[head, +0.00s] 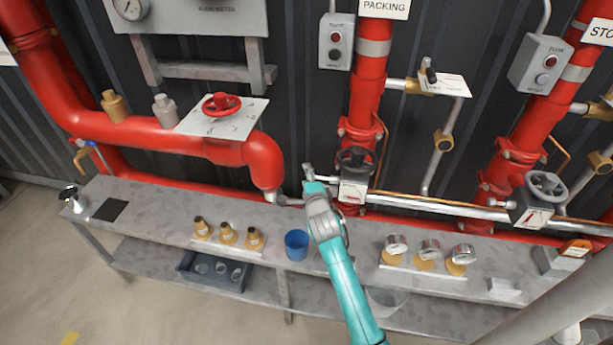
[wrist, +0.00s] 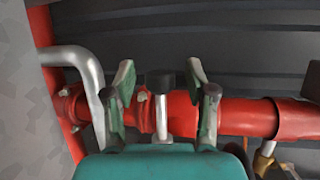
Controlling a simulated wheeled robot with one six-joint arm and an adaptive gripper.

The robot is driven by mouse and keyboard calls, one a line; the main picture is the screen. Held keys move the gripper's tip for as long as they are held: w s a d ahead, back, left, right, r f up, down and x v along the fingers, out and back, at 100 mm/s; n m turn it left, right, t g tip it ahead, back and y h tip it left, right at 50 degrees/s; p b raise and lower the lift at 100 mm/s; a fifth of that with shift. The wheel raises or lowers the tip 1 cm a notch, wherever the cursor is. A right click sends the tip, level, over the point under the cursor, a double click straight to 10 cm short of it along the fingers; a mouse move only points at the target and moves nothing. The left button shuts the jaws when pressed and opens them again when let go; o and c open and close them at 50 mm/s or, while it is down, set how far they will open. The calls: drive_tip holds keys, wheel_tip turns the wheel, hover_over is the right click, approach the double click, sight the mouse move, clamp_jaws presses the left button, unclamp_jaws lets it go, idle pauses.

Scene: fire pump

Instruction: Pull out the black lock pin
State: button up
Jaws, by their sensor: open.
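In the wrist view, the black lock pin (wrist: 160,79) shows as a dark cap on a light metal stem. It stands upright in the picture, in front of a red pipe (wrist: 245,117). My gripper (wrist: 160,88) is open, with one green finger on each side of the pin. Gaps show between both fingers and the cap, and I see no contact. In the head view, my gripper (head: 312,173) is above the back of the bench, left of a dark handwheel valve (head: 355,161). I cannot make out the pin there.
The grey bench (head: 330,270) carries a blue cup (head: 296,244), several brass fittings (head: 227,234) and several gauges (head: 429,250). Red vertical pipe (head: 367,80) rises just right of my gripper. In the wrist view, a bent metal pipe (wrist: 88,70) is close on the left.

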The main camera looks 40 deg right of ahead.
drive_tip(key=v, duration=1.1)
drive_tip(key=s+a+f+n+y, duration=0.25)
drive_tip(key=s+a+n, duration=0.35)
drive_tip(key=s+a, duration=0.3)
drive_tip(key=s+a+f+n+y, duration=0.2)
drive_tip(key=s+a+f+n, duration=0.35)
drive_tip(key=s, duration=0.55)
drive_tip(key=s+a+r+n+y, duration=0.1)
drive_tip(key=s+a+r+n, duration=0.1)
drive_tip(key=s+n, duration=0.2)
drive_tip(key=s+a+r+n+y, duration=0.1)
drive_tip(key=s+a+r+n, duration=0.1)
drive_tip(key=s, duration=0.7)
drive_tip(key=s+a+r+n+y, duration=0.1)
drive_tip(key=s+a+r+n, duration=0.2)
drive_tip(key=s+n, duration=0.3)
drive_tip(key=shift+s+r+n+t, duration=0.4)
drive_tip(key=shift+r+n, duration=0.15)
drive_tip(key=shift+r, duration=0.2)
idle(0.6)
